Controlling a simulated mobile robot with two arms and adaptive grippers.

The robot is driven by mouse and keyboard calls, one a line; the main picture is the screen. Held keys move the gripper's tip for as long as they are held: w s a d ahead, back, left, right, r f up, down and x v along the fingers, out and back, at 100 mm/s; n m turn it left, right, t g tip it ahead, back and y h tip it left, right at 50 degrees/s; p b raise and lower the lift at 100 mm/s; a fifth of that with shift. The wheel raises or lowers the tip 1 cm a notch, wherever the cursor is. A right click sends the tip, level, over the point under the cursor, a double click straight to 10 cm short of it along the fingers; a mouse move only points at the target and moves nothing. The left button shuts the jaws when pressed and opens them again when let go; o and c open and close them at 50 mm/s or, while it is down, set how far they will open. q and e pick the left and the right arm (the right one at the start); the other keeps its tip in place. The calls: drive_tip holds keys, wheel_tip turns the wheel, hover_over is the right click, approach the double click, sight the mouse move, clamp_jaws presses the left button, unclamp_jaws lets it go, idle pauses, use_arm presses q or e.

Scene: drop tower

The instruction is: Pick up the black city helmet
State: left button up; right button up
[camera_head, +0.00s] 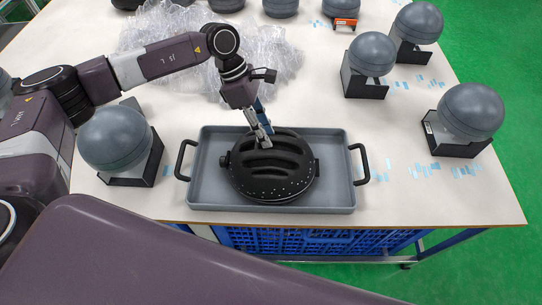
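The black helmet (271,175) has long vent slots and small pale dots along its front edge. It lies in a grey tray (333,180) with two black handles, near the table's front edge. My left gripper (262,139) points down at the helmet's upper left part, with its fingertips at or on the shell by the vents. The fingers look close together, and I cannot tell whether they pinch the shell. My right gripper is not in view.
Grey ball heads on black stands (114,137) are at the left, and several more (471,111) are at the right and back. Clear plastic wrap (285,58) lies behind the tray. Blue crates (320,240) are underneath.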

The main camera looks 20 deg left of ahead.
use_arm(q)
drive_tip(key=shift+c, duration=0.3)
clamp_jaws()
drive_tip(key=shift+r, duration=0.15)
